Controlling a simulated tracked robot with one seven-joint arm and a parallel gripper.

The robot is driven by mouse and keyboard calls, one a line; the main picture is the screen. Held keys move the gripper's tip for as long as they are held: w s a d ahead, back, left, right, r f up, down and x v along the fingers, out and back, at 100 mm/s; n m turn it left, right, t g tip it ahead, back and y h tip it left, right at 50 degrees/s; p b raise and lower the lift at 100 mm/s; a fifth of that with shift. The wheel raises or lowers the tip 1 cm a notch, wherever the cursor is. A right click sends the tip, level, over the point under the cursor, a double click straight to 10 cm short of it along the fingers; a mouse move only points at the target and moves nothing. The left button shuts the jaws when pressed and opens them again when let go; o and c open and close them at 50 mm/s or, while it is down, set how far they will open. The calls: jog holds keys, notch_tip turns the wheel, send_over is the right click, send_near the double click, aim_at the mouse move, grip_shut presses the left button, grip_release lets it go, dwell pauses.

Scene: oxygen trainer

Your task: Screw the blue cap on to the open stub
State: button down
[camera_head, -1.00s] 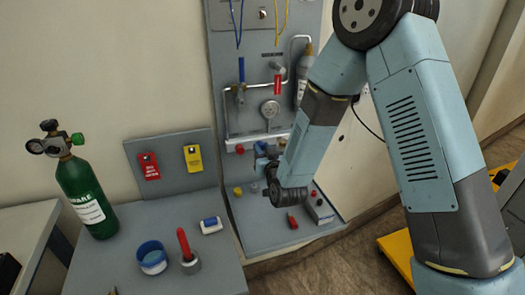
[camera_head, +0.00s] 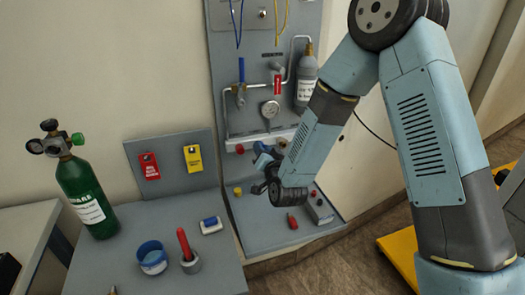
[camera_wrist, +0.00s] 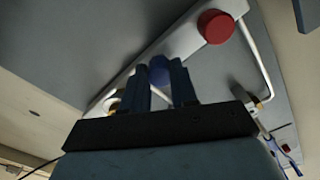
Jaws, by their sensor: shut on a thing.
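The blue cap (camera_wrist: 159,70) is between the two dark fingers of my gripper (camera_wrist: 160,82) in the wrist view, and the gripper is shut on it. The cap is in front of the pale manifold bar (camera_wrist: 190,42); I cannot tell whether it touches the bar. A pale ring-like end (camera_wrist: 111,104) shows beside the left finger; I cannot tell whether it is the open stub. In the head view my gripper (camera_head: 262,161) is just below the white manifold bar (camera_head: 262,138), partly hidden by my wrist.
A red cap (camera_wrist: 216,27) is on the bar to the right of my gripper. A gauge (camera_head: 270,109) and grey cylinder (camera_head: 306,80) are on the panel above. A red item (camera_head: 292,221) and grey box (camera_head: 319,210) lie on the shelf. A green cylinder (camera_head: 87,197) stands far left.

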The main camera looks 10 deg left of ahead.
jog(key=shift+w+d+f+m, duration=0.15)
jog(key=shift+d+m, duration=0.1)
jog(key=shift+m, duration=0.45)
jog(key=m, duration=0.3)
jog(key=shift+f+m, duration=0.1)
jog(key=shift+m, duration=0.2)
jog(key=shift+m, duration=0.5)
jog(key=c, duration=1.2)
grip_release()
jog(key=o, duration=0.3)
jog(key=shift+a, duration=0.1)
